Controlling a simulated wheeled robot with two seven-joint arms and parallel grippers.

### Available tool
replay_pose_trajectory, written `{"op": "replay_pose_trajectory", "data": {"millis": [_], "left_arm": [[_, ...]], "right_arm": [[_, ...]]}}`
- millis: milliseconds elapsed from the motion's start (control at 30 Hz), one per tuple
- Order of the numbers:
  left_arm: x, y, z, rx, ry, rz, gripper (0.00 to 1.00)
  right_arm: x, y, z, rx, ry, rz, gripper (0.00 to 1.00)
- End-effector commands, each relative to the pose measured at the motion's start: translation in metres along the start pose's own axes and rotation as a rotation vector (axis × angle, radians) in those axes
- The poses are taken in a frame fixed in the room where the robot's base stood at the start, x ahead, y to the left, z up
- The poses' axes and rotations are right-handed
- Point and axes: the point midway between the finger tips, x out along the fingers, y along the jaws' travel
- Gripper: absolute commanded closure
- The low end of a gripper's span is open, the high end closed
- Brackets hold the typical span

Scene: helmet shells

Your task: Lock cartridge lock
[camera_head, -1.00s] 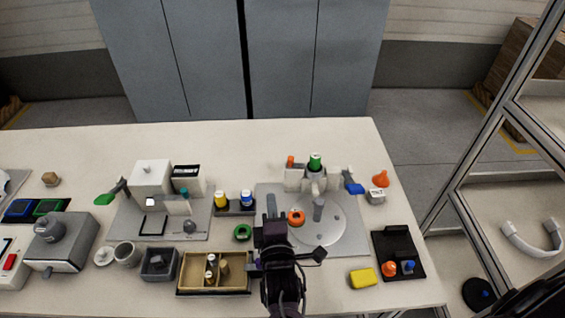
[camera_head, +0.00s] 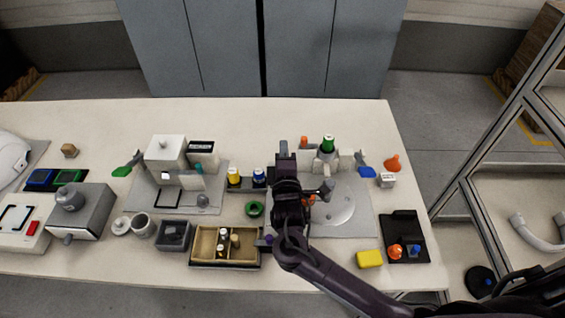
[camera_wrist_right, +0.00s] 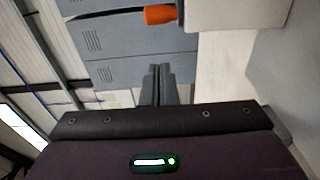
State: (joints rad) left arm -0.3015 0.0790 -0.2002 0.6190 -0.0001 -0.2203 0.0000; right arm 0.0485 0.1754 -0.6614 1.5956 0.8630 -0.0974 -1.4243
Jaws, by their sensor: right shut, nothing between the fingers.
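The cartridge station stands on a grey plate (camera_head: 352,228) at the right of the table. A green-topped cartridge (camera_head: 328,144) sits upright in it between pale blocks. An orange knob (camera_head: 304,142) is at its left and a blue-ended lever (camera_head: 366,171) at its right. I cannot tell which part is the lock. My right gripper (camera_head: 283,150) is shut and empty, just left of the station. The right wrist view shows its closed fingers (camera_wrist_right: 159,85) apart from an orange knob (camera_wrist_right: 160,15) on a pale block (camera_wrist_right: 235,12). My left gripper is not in view.
My right arm partly covers an orange ring (camera_head: 310,200) on the plate. Yellow and blue bottles (camera_head: 233,176) stand to the left, beside another station with a white box (camera_head: 166,153). A yellow block (camera_head: 370,259) and a black tray (camera_head: 405,225) lie at the right.

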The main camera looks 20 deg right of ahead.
Motion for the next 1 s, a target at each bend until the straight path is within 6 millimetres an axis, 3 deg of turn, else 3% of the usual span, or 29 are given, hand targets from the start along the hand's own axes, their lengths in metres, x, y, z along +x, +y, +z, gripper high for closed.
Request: {"op": "replay_pose_trajectory", "data": {"millis": [33,200,667,833,1000], "left_arm": [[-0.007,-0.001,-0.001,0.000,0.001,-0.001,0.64],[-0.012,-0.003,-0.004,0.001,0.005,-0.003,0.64],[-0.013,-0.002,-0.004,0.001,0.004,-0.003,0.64],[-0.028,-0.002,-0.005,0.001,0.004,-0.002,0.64],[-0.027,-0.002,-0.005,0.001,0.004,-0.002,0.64]], "right_arm": [[0.000,0.001,0.011,-0.008,-0.001,-0.003,1.00],[0.004,0.000,0.027,-0.005,-0.001,-0.003,1.00],[0.005,-0.001,0.033,-0.004,0.000,-0.003,1.00],[0.006,0.003,0.052,-0.007,-0.002,-0.003,1.00],[0.007,-0.001,0.058,-0.005,-0.006,-0.001,1.00]]}}
